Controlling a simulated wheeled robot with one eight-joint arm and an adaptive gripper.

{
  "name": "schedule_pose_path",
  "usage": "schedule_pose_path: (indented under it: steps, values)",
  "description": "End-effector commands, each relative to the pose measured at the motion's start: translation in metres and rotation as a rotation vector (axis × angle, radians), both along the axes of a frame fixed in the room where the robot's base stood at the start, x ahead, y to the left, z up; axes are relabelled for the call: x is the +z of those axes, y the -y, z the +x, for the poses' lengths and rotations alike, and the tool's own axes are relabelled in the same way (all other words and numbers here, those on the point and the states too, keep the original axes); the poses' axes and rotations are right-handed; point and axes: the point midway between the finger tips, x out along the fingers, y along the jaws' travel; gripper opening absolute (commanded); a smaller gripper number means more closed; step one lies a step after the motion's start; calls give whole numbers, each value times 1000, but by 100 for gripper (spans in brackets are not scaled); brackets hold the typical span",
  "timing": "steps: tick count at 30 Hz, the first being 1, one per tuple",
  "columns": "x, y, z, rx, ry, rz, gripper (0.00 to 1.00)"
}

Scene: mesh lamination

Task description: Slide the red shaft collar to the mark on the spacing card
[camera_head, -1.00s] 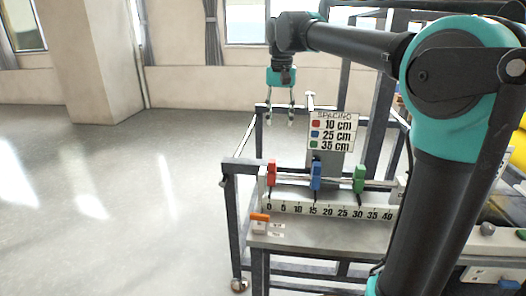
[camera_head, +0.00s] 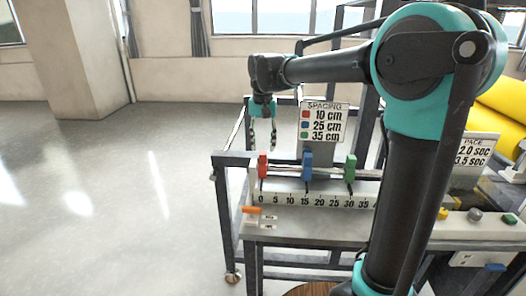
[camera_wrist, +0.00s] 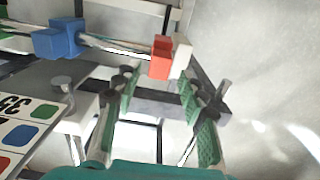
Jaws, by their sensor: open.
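The red shaft collar (camera_head: 262,166) sits on the rod at its left end, above the 0 end of the scale (camera_head: 310,199). In the wrist view the red collar (camera_wrist: 161,57) is beyond the fingertips, roughly between their lines. The spacing card (camera_head: 324,121) stands behind the rod and reads red 10 cm, blue 25 cm, green 35 cm. The blue collar (camera_head: 307,166) is near 15 and the green collar (camera_head: 350,168) near 30. My gripper (camera_head: 262,146) is open and empty, pointing down just above and behind the red collar; its fingers also show in the wrist view (camera_wrist: 160,105).
Buttons and a second sign (camera_head: 473,150) with yellow rolls stand at the right. Open floor lies left of the bench.

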Motion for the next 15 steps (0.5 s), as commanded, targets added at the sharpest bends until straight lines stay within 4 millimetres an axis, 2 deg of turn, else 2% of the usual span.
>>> schedule_pose_path:
  steps: [6,15]
  values:
    - [-26,0,0,0,0,0,41]
    - [-32,0,0,0,0,0,41]
